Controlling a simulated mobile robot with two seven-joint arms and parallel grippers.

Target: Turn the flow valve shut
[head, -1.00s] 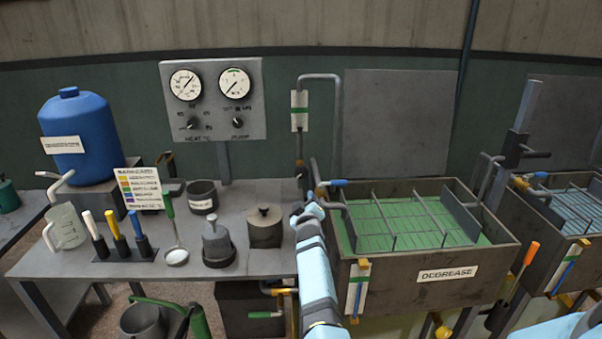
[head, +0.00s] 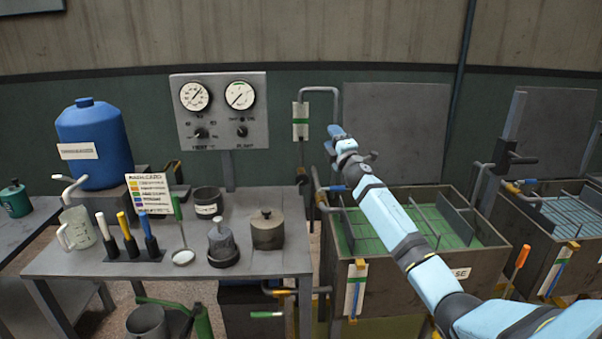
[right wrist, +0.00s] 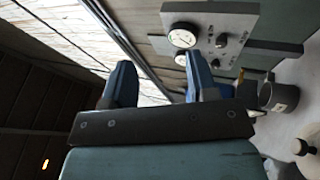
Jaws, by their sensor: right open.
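A lever with a blue handle (head: 338,188) sits on the pipe at the left rim of the degrease tank (head: 470,270); it looks like the flow valve, though no label on it is readable. The right gripper (head: 337,138) is above this handle in the head view, raised in front of the back wall and apart from it. In the right wrist view the gripper's two dark blue fingers (right wrist: 158,80) stand apart with nothing between them. My right arm covers part of the tank and its label. My left gripper is not in view.
A gauge panel (head: 220,110) stands left of the gripper. A pipe (head: 320,91) with a green-banded tube (head: 300,120) is close beside it. A second tank (head: 560,225) is at right.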

